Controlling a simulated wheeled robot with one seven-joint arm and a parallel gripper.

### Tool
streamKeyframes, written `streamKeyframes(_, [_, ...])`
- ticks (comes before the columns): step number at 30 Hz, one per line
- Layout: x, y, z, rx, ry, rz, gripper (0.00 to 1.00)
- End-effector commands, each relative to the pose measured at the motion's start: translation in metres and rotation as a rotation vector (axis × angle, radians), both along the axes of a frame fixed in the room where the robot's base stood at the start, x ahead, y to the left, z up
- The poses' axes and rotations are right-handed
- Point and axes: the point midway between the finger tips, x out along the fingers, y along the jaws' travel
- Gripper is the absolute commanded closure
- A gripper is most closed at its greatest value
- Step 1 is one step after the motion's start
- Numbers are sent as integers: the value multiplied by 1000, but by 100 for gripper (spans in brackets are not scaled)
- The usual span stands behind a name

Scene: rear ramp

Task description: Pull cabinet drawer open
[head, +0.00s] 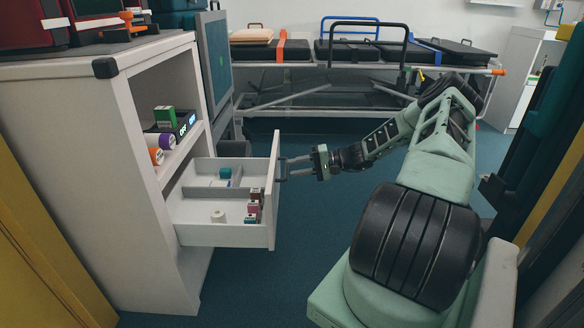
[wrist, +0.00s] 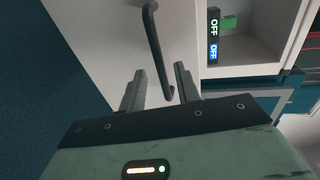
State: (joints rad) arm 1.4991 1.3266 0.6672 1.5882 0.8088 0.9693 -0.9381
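The white cabinet (head: 125,130) stands at the left in the head view. Its drawer (head: 215,236) is pulled well out, so its divided inside shows. The dark bar handle (head: 282,170) is on the drawer front (head: 272,205). My gripper (head: 290,167) is at the handle, reaching in from the right. In the wrist view, the handle (wrist: 156,45) runs down between my two spread fingertips (wrist: 158,80). A gap shows beside the bar, so the fingers look open and not clamped on it. Whether one finger touches the bar, I cannot tell.
An open shelf (head: 165,125) above holds boxes and bottles. A stretcher frame (head: 330,75) stands at the back. Blue floor (head: 300,260) is clear between the drawer and my arm.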

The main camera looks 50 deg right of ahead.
Motion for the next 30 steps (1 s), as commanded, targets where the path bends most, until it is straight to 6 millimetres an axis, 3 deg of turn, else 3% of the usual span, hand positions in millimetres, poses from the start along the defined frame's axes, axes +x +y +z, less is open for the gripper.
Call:
streamKeyframes(12, [-76, -60, 23, -1, 0, -5, 68])
streamKeyframes(18, [-103, -82, 29, -1, 0, -4, 68])
streamKeyframes(30, [-118, -92, 32, 1, -1, 0, 68])
